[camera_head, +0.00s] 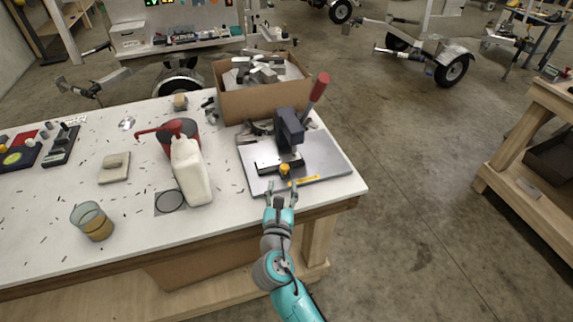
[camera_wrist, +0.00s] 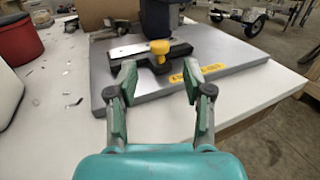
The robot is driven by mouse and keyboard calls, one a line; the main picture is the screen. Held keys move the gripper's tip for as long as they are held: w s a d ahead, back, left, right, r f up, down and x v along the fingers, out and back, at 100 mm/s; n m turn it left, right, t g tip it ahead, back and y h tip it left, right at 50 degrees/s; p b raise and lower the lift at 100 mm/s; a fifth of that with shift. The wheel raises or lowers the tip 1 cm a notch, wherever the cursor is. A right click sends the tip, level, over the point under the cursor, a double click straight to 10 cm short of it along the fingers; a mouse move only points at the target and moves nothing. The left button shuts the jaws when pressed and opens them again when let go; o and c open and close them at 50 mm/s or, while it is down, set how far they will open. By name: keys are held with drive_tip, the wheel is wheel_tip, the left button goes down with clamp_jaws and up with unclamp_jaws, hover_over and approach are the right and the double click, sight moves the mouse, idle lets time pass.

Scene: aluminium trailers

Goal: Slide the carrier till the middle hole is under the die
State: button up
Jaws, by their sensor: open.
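A dark press (camera_head: 289,127) with a red-handled lever stands on a grey base plate (camera_head: 330,160); it also shows in the wrist view (camera_wrist: 157,18). A black carrier (camera_head: 266,167) with a pale metal strip (camera_wrist: 130,50) lies across the plate in front of the press. A yellow knob (camera_head: 284,169) stands on it, also clear in the wrist view (camera_wrist: 160,47). My gripper (camera_head: 281,188) is open at the plate's front edge, its fingers (camera_wrist: 160,76) spread on either side of the knob's line, short of it and empty. The die and the carrier's holes cannot be made out.
A cardboard box (camera_head: 245,100) of metal parts stands behind the press. A white bottle (camera_head: 191,172), a red can (camera_head: 178,132) and a glass jar (camera_head: 93,220) stand left on the white bench (camera_head: 140,235). A yellow label (camera_head: 306,180) marks the plate's front.

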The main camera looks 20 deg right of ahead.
sight(284, 170)
drive_tip(key=x, duration=0.8)
drive_tip(key=shift+w, duration=0.25)
drive_tip(key=shift+d, duration=0.1)
clamp_jaws()
